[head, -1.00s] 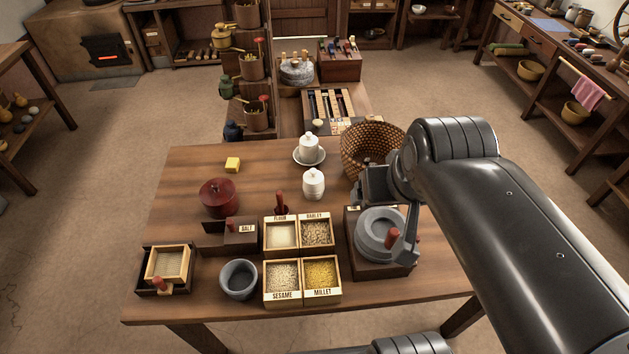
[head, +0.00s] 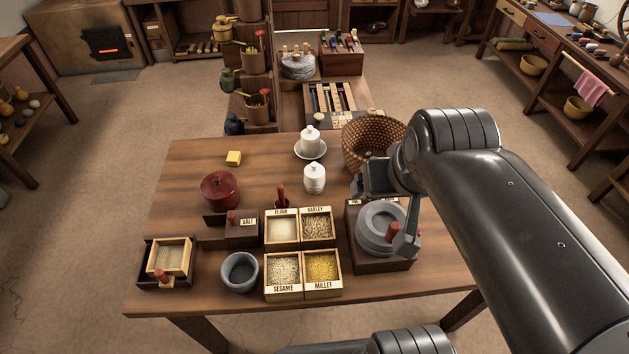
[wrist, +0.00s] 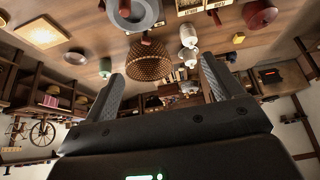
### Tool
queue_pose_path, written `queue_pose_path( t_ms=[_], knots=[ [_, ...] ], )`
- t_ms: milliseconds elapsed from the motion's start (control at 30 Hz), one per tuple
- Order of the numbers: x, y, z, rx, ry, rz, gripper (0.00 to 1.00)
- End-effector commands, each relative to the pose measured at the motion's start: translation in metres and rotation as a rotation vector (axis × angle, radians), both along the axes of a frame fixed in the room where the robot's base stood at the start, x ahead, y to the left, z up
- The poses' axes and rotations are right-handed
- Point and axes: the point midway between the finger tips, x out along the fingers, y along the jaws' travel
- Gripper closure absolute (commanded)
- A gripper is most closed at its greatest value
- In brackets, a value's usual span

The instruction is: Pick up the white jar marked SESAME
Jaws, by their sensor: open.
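Two white lidded jars stand upright on the wooden table. The nearer white jar (head: 314,180) stands on bare wood; the farther white jar (head: 310,141) stands on a white saucer. I cannot read SESAME on either. My gripper (wrist: 162,80) is open and empty, in the air. In the head view it is right of the jars, near the basket and the quern, its fingers partly hidden.
A wicker basket (head: 372,134) stands right of the jars, a stone quern (head: 381,228) nearer me. Labelled grain boxes, including a SESAME box (head: 283,270), fill the front middle. A red pot (head: 220,188) and yellow block (head: 234,158) stand left. Bare wood lies around the nearer jar.

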Motion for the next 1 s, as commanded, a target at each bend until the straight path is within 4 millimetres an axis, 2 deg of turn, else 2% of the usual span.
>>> queue_pose_path(
  t_ms=[167,367,567,767,1000],
  knots=[
    [0.022,0.003,0.002,-0.019,0.035,0.042,0.15],
    [0.070,0.011,0.000,-0.059,0.106,0.139,0.15],
    [0.121,0.022,-0.013,-0.095,0.176,0.242,0.15],
    [0.172,0.035,-0.037,-0.124,0.244,0.348,0.15],
    [0.230,0.054,-0.082,-0.152,0.325,0.478,0.15]
  ],
)
